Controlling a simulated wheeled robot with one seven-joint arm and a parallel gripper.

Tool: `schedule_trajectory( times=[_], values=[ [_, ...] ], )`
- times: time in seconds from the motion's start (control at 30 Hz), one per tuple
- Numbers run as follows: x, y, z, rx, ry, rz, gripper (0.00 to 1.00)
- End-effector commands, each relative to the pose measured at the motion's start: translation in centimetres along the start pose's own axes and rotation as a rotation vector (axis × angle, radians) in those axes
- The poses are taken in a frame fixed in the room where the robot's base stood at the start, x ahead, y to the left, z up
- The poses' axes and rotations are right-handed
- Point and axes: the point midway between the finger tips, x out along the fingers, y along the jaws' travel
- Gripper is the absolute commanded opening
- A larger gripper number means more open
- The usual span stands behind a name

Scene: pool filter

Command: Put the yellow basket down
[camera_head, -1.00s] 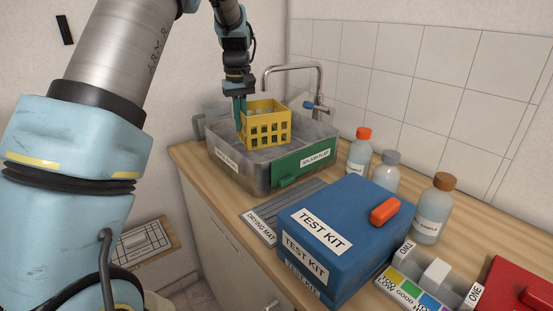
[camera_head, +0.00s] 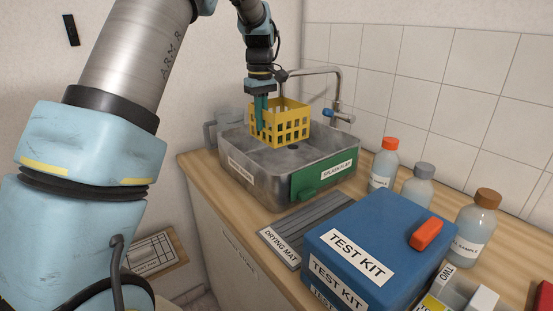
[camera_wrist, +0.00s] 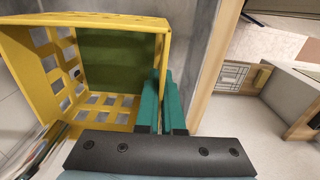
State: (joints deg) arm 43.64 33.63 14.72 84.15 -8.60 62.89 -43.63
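The yellow basket (camera_head: 293,132), an open-topped box with square holes, hangs upright over the grey metal sink (camera_head: 262,190), its underside seeming a little above the basin floor. My gripper (camera_head: 261,118) points down at the basket's left side, its green fingers shut on that wall. In the wrist view the basket (camera_wrist: 60,75) lies left of the fingers, with its side wall between the gripper fingers (camera_wrist: 163,98). A dark green surface (camera_wrist: 117,58) shows inside the basket. The grey drying mat (camera_head: 295,232) lies bare on the counter in front of the sink.
A green splash flap (camera_head: 322,185) is on the sink's front right side. A tap (camera_head: 338,90) stands behind. The blue test kit box (camera_head: 375,245) stands right of the mat, with several bottles (camera_head: 384,165) behind it. A grey jug (camera_head: 212,132) is left of the sink.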

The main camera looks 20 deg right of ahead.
Motion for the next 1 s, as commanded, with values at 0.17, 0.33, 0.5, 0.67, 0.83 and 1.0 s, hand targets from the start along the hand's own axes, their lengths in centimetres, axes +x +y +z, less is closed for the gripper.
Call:
schedule_trajectory(
  times=[0.17,0.33,0.5,0.67,0.83,1.0],
  values=[
    [4.6,-0.1,0.1,0.000,-0.004,-0.006,0.00],
    [8.4,-0.1,0.1,-0.001,-0.003,-0.004,0.00],
    [10.4,-0.1,0.1,0.001,-0.001,-0.001,0.00],
    [10.4,1.2,0.1,0.003,0.000,-0.001,0.00],
    [10.4,4.1,0.1,0.002,0.000,-0.001,0.00],
    [11.8,4.0,0.1,0.000,-0.001,-0.001,0.00]
  ],
)
